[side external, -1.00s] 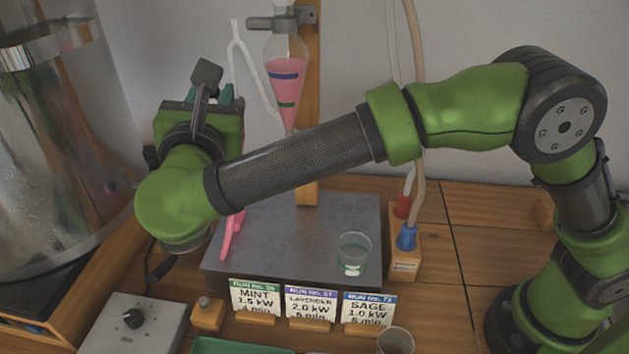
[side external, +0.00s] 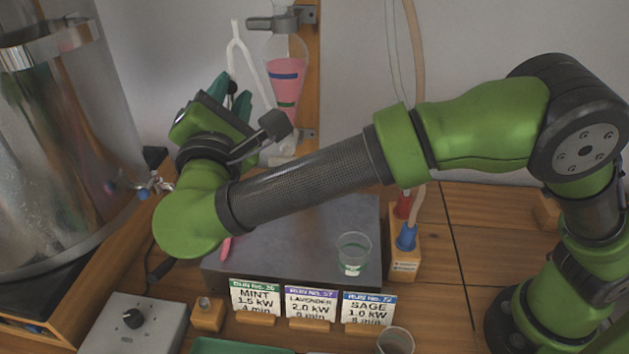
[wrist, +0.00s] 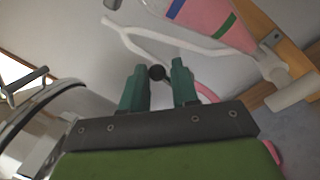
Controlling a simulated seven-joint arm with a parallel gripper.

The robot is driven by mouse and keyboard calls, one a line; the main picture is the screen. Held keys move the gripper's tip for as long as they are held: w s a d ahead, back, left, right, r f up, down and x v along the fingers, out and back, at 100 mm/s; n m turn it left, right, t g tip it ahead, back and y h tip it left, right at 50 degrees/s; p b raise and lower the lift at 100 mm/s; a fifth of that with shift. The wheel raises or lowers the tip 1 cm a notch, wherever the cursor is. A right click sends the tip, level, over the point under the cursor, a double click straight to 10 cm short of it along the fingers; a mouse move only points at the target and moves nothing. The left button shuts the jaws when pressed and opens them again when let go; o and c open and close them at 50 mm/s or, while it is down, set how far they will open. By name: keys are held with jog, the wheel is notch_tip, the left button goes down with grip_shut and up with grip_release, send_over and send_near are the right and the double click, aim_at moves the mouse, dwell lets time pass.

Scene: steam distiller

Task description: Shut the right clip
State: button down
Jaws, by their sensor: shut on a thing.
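My gripper (side external: 231,88) has green fingers and points up and away beside the steel still (side external: 60,150). In the wrist view, a black ball knob (wrist: 157,72) sits between the fingertips of my gripper (wrist: 158,82), which is shut on it. The knob (side external: 232,88) also shows small between the fingers in the side view. It looks like the end of a clip lever, but its stem and the clip's body are hidden, so I cannot tell how far the clip is closed. The still's curved rim (wrist: 60,97) shows at left in the wrist view.
A white forked tube (side external: 250,65) and a separating funnel (side external: 285,75) with pink liquid stand close to the fingers. A metal fitting (side external: 152,186) is beside the still. A glass beaker (side external: 353,254) stands on the grey block (side external: 300,225), with label cards in front.

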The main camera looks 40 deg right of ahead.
jog(key=shift+s+a+f, duration=0.1)
jog(key=shift+a+f, duration=0.05)
jog(key=shift+a, duration=0.15)
jog(key=c, duration=1)
grip_release()
jog(key=shift+o, duration=0.5)
jog(key=shift+d, duration=0.15)
jog(key=v, duration=1.2)
jog(key=shift+c, duration=0.4)
